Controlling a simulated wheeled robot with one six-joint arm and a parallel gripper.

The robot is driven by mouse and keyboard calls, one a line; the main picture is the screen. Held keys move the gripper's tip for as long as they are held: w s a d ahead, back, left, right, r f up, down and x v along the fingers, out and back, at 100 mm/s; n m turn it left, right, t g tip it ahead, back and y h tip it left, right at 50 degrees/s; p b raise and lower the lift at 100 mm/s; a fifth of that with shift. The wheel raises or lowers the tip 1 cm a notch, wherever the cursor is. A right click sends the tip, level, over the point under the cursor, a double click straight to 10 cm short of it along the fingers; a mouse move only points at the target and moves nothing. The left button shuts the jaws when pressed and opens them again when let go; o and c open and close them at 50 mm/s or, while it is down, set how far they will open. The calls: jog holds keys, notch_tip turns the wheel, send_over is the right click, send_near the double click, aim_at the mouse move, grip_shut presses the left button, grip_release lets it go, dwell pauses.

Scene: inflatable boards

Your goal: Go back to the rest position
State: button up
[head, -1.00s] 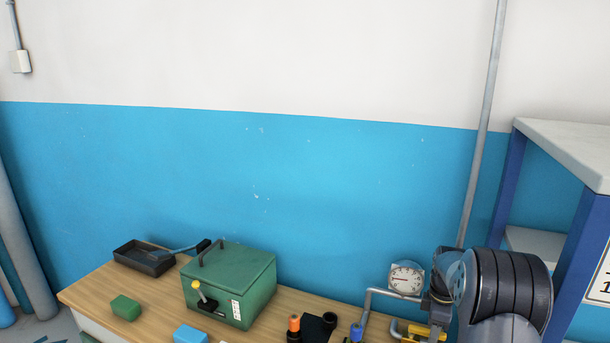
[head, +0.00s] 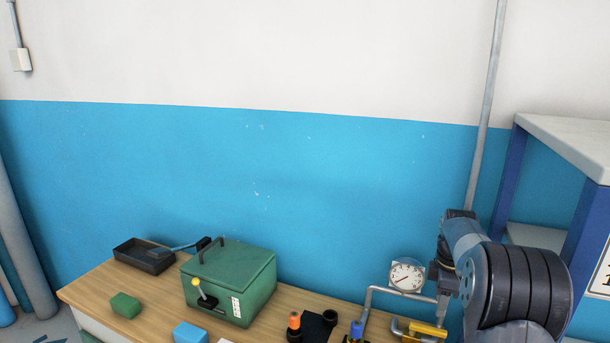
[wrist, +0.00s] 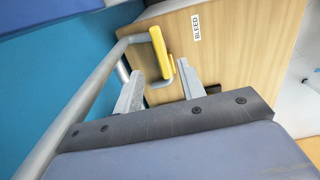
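My arm (head: 510,280) stands at the right of the head view, beside the gauge; my gripper is not clearly visible there. In the wrist view my gripper (wrist: 158,72) is open, with its two grey fingers apart and nothing held between them. Beyond the fingertips are a yellow handle (wrist: 161,52) and a bent grey pipe (wrist: 95,90) over the wooden table. The yellow handle also shows in the head view (head: 428,329), low and left of my arm. The fingers look apart from the handle.
The wooden table (head: 100,290) carries a green box (head: 232,285) with a lever, a black tray (head: 143,258), a green block (head: 125,306), a blue block (head: 190,333) and a round gauge (head: 407,276). A blue-framed shelf (head: 565,140) stands right of my arm.

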aim_at(435, 328)
notch_tip(435, 328, down, 9)
jog(key=shift+r+p, duration=0.15)
jog(key=shift+p, duration=0.35)
jog(key=shift+s+a+m, duration=0.15)
jog(key=shift+s+m, duration=0.05)
jog(key=shift+m, duration=0.4)
jog(key=shift+s+a+m, duration=0.1)
jog(key=shift+s+m, duration=0.1)
jog(key=shift+m, duration=0.4)
jog(key=shift+r, duration=0.1)
